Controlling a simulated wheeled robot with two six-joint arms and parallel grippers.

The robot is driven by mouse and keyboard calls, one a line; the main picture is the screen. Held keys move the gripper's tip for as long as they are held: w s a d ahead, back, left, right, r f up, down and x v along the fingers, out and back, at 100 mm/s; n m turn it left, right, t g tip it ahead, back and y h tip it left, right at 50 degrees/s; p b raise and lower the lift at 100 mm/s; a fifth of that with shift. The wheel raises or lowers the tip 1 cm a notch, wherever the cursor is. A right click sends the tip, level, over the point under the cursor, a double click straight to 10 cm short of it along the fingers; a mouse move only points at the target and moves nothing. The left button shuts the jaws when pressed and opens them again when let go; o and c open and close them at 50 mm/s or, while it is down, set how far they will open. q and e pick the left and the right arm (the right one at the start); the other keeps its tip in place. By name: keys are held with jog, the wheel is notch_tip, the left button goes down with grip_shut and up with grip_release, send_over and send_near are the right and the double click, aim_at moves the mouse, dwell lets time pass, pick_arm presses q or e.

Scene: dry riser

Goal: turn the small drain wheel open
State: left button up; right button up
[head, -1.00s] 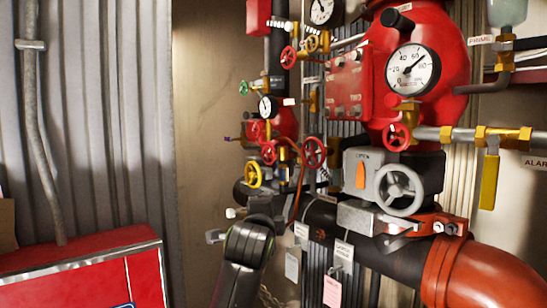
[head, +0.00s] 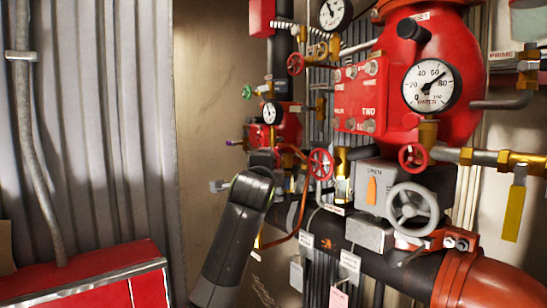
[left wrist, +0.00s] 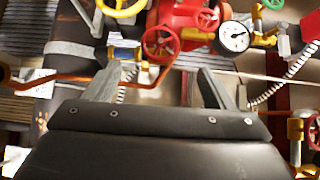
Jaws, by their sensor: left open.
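Several small handwheels show, and I cannot read a label naming the drain wheel. In the left wrist view a red wheel (left wrist: 159,43) lies ahead between my fingertips, with a smaller red wheel (left wrist: 208,18) and a yellow wheel (left wrist: 122,5) beyond. In the head view a red wheel (head: 321,163) stands right of my left arm, and a green wheel (head: 248,91) is above it. My left gripper (left wrist: 157,75) is open, with nothing seen held between its fingers. In the head view my forearm hides most of it. My right gripper is not in view.
A large grey handwheel (head: 412,207) and black pipe (head: 325,235) are at the right. Gauges, an orange tube (head: 288,238) and hanging tags (head: 350,268) crowd the valves. A red cabinet (head: 75,280) stands lower left. Bare wall (head: 212,110) is left of the valves.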

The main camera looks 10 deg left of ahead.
pick_arm(q)
jog(key=shift+w+a+f+p, duration=0.1)
jog(key=shift+w+p, duration=2.65)
jog(key=shift+w, duration=2.65)
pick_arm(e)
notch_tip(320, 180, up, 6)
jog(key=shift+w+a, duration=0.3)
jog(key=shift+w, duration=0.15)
pick_arm(q)
jog(key=c, duration=0.9)
jog(key=shift+c, duration=0.5)
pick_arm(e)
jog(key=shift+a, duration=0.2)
